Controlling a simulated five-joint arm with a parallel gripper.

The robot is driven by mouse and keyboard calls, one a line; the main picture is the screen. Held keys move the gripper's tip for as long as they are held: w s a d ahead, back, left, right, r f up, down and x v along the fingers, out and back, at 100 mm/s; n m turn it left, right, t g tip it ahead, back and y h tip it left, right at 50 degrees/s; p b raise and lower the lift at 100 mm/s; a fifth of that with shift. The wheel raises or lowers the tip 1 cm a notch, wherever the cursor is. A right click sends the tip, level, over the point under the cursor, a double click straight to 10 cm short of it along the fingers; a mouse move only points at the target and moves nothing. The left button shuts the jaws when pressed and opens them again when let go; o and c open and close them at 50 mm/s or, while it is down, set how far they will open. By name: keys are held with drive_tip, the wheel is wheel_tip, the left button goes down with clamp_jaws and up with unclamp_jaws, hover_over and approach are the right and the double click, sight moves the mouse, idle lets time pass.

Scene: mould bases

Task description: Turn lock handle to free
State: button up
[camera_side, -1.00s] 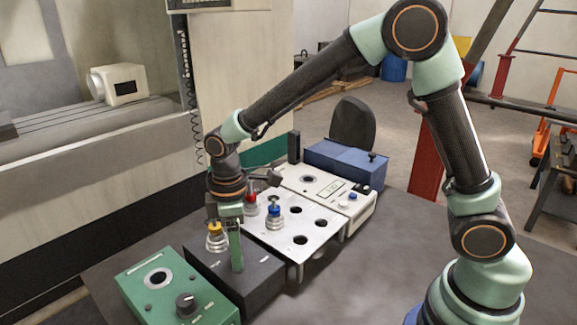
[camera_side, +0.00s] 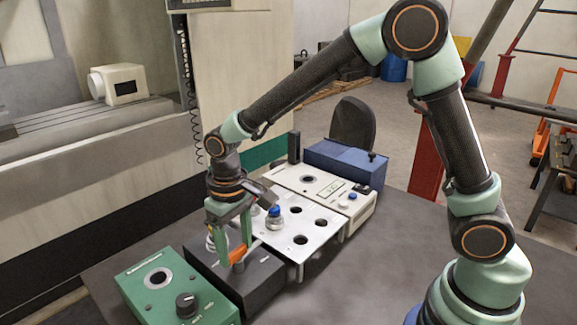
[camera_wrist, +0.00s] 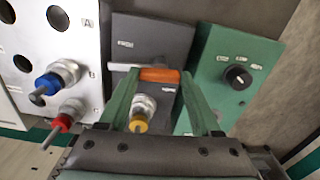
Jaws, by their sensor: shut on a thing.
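The dark grey lock block (camera_side: 262,275) stands on the bench between the green box and the metal tool plate. Its orange lock handle (camera_side: 238,255) sits on top and also shows in the wrist view (camera_wrist: 160,75), lying crosswise there between my fingertips. My gripper (camera_side: 234,252) points down and is shut on the handle, one finger at each end. A holder with a yellow ring (camera_wrist: 140,124) stands in the block, close to the handle; in the side view it is mostly hidden behind my fingers. The block's labels are too blurred to read.
The green box (camera_side: 150,300) with a black knob (camera_side: 186,305) is close on one side. The metal plate (camera_side: 318,238) on the other side carries holders with blue (camera_wrist: 47,84) and red (camera_wrist: 63,122) rings. A white device (camera_side: 310,180) and blue box (camera_side: 345,163) stand behind.

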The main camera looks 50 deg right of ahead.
sight(236, 250)
drive_tip(key=shift+r+m, duration=0.1)
drive_tip(key=shift+m, duration=0.5)
drive_tip(key=o, duration=1.4)
wheel_tip(236, 250, up, 12)
drive_tip(key=shift+r, duration=0.1)
drive_tip(key=s+d+t, duration=0.2)
drive_tip(key=s+d, duration=0.1)
drive_tip(key=d, duration=0.1)
drive_tip(key=s+d+r+t, duration=0.1)
drive_tip(key=s+d, duration=0.3)
drive_tip(key=d, duration=0.1)
drive_tip(key=s+d+t, duration=0.2)
drive_tip(key=s+d, duration=0.1)
drive_tip(key=d, duration=0.2)
drive_tip(key=shift+s+r+t, duration=0.25)
drive_tip(key=shift+r+t, duration=0.05)
drive_tip(key=shift+r, duration=0.1)
